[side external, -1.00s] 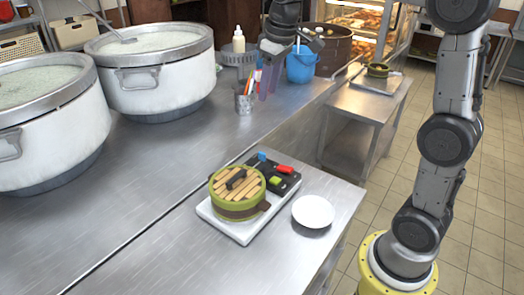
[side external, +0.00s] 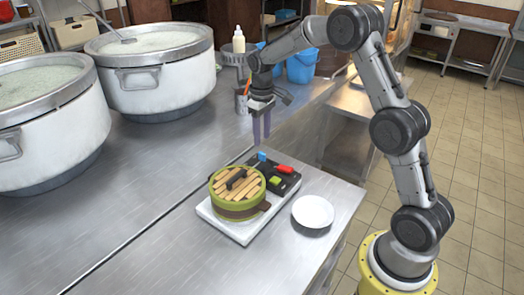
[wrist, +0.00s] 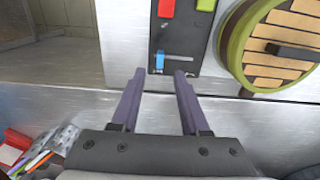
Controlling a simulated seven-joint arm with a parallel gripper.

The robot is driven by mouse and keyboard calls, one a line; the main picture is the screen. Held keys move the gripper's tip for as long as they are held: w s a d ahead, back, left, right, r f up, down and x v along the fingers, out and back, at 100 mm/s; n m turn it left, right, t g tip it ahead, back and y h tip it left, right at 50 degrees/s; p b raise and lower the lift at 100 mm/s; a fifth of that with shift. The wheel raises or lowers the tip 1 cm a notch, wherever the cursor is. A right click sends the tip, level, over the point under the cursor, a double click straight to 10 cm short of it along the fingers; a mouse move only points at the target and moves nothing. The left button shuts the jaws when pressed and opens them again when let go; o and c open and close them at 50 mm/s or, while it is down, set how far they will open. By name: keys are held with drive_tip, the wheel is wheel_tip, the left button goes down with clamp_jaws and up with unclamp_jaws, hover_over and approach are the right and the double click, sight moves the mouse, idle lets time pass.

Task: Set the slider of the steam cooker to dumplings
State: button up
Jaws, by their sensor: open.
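The steam cooker (side external: 226,222) is a white base with a round green steamer under a slatted wooden lid, on the counter's near part. Its black control panel (side external: 283,185) carries a blue slider knob (side external: 262,156), a red part (side external: 285,169) and a green part (side external: 275,181). In the wrist view the blue knob (wrist: 160,60) is at the left end of its slot (wrist: 192,57); the small labels there are too small to read. My gripper (side external: 261,140) points down above and behind the panel. It is open and empty, its purple fingers (wrist: 156,75) apart, just short of the knob.
A white plate (side external: 313,211) lies right of the cooker. Two large white stockpots (side external: 155,80) stand at the back left. A pen cup (side external: 241,103) and blue bucket (side external: 301,67) stand behind my gripper. The counter left of the cooker is clear.

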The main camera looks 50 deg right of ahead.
sight(262, 152)
drive_tip(key=shift+f, duration=3.2)
clamp_jaws()
